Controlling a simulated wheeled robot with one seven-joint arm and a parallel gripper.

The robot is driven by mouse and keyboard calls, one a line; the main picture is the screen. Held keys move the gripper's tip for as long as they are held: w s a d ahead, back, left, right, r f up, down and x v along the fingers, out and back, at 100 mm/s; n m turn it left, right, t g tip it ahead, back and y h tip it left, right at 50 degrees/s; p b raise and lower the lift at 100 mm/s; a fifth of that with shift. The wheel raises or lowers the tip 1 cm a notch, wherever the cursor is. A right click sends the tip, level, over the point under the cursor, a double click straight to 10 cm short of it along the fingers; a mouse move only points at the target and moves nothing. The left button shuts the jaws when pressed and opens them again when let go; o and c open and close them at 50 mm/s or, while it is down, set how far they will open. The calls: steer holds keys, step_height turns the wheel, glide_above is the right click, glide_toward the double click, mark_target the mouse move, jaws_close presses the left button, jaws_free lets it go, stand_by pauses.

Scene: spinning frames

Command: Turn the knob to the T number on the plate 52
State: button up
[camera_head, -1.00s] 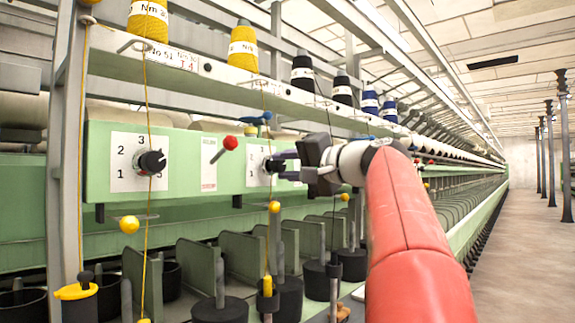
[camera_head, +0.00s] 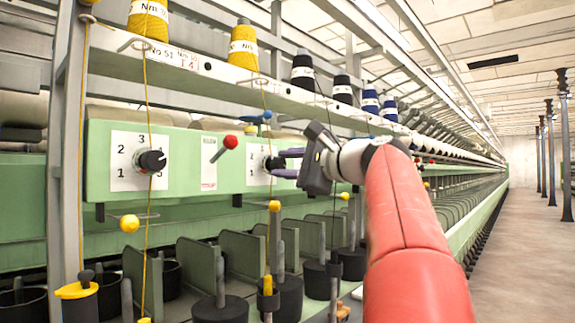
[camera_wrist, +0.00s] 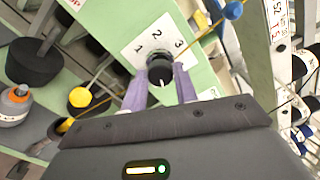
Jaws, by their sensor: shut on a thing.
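The black round knob (camera_wrist: 161,68) sits on a white dial plate (camera_wrist: 150,40) with the numbers 1, 2 and 3 showing in the wrist view. Purple fingers of my gripper (camera_wrist: 161,84) stand on both sides of the knob and are shut on it. A short white pointer mark on the knob faces the gripper's palm, away from the 2. In the head view, this knob (camera_head: 274,163) is partly behind my gripper (camera_head: 287,160). A label plate (camera_wrist: 278,20) stands at the wrist view's upper right; its text is rotated and only partly readable.
Another black knob (camera_head: 152,161) with its own dial is on the left panel. A red ball lever (camera_head: 230,142) and a blue ball (camera_head: 267,115) are near my gripper. A yellow thread runs close by. The left rail plate (camera_head: 158,53) reads No 51, T 4.

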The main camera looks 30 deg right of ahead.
steer(key=shift+m, duration=0.5)
steer(key=o, duration=1)
steer(key=v, duration=0.7)
steer(key=shift+s+d+b, duration=0.2)
steer(key=shift+s+b, duration=0.1)
steer(key=shift+s, duration=0.05)
